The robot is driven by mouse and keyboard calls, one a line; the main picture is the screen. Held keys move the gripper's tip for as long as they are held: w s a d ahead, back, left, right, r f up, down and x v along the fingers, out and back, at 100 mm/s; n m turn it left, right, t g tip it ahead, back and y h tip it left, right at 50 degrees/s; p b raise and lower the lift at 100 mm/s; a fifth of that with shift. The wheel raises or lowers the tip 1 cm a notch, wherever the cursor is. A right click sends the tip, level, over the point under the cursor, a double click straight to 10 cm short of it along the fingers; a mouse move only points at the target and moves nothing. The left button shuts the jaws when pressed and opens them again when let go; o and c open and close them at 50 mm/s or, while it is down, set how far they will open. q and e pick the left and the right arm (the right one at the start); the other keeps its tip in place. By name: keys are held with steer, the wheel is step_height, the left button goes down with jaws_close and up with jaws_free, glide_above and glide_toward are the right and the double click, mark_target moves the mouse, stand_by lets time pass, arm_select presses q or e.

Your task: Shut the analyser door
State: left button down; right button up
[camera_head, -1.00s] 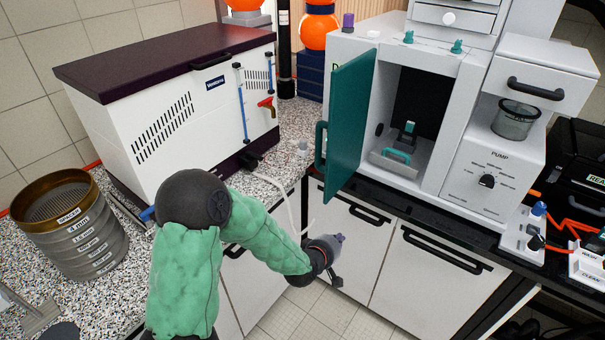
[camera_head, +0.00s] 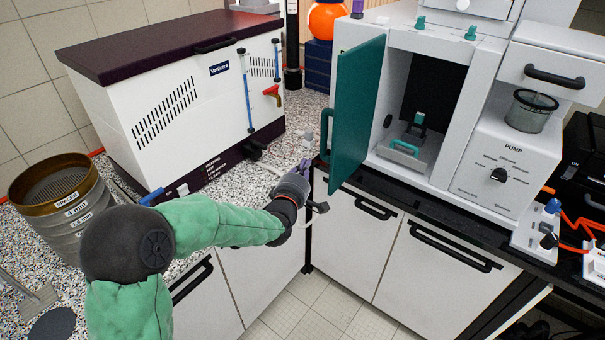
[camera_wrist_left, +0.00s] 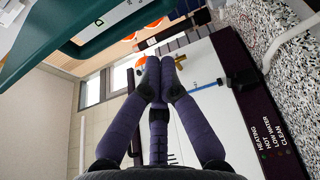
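The teal analyser door (camera_head: 356,115) stands open, swung out toward the viewer from the left side of the white analyser's chamber. Its teal handle (camera_head: 325,137) is on the outer face near the free edge. My left gripper (camera_head: 306,167) is just left of the door's lower part, below the handle, and appears apart from it. In the left wrist view its purple fingers (camera_wrist_left: 162,68) converge with their tips together and nothing between them. The teal door (camera_wrist_left: 110,35) also crosses the upper left of that view. My right gripper is not in view.
Inside the open chamber (camera_head: 430,90) is a grey tray with a teal handle. A white heating bath (camera_head: 150,120) with a dark lid stands left on the speckled counter, near a sieve stack (camera_head: 65,205). The pump unit (camera_head: 505,165) is to the right.

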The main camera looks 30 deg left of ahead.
mark_target(322, 150)
arm_select(q)
steer(key=w, duration=0.2)
steer(key=w+d+b, duration=0.1)
steer(key=w, duration=0.2)
steer(key=shift+w+d, duration=0.1)
steer(key=shift+d, duration=0.65)
steer(key=shift+d, duration=0.1)
